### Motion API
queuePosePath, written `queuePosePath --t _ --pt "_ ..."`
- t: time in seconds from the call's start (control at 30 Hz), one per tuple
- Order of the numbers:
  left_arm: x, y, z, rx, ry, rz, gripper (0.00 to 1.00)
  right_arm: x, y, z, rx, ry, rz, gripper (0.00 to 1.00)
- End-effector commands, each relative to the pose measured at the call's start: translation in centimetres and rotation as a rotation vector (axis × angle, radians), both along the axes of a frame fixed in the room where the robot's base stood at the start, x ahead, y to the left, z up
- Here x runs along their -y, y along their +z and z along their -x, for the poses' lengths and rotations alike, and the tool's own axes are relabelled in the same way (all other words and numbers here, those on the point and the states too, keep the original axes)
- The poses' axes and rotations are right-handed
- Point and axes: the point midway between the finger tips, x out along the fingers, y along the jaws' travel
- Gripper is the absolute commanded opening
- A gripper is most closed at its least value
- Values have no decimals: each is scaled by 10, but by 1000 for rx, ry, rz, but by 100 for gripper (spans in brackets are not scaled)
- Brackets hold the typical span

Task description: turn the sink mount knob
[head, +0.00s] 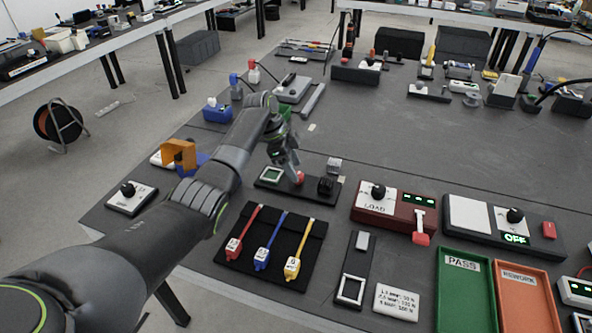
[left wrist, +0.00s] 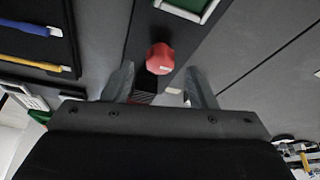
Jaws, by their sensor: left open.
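A red knob (head: 299,178) sits on a black panel (head: 312,191), between a white-framed green square (head: 270,175) and a small black block (head: 325,186). In the left wrist view the red knob (left wrist: 160,58) has a faceted top and lies near the middle, just beyond the fingertips. My left gripper (head: 291,166) points down over the panel, right at the knob. In the left wrist view its two fingers (left wrist: 160,84) are spread apart with nothing clamped between them. Whether a finger touches the knob cannot be told. My right gripper is not in view.
In front lies a black mat (head: 272,268) with red, blue and yellow tools. A red LOAD box (head: 395,213) stands to the right, an orange piece (head: 179,154) to the left. The table behind is mostly clear.

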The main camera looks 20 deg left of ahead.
Motion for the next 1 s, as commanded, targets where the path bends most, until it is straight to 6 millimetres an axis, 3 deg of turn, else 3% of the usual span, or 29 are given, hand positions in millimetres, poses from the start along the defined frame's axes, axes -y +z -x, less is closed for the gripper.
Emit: queuePosePath --t 0.2,0.5,0.83,1.0 --pt "8 -18 -2 -1 -1 0 52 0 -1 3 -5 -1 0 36" --pt "8 -20 -2 1 -1 0 52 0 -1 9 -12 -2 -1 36" --pt "8 -20 -2 0 -1 0 10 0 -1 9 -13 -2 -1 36" --pt "8 -19 -2 0 4 0 7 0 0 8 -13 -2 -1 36"
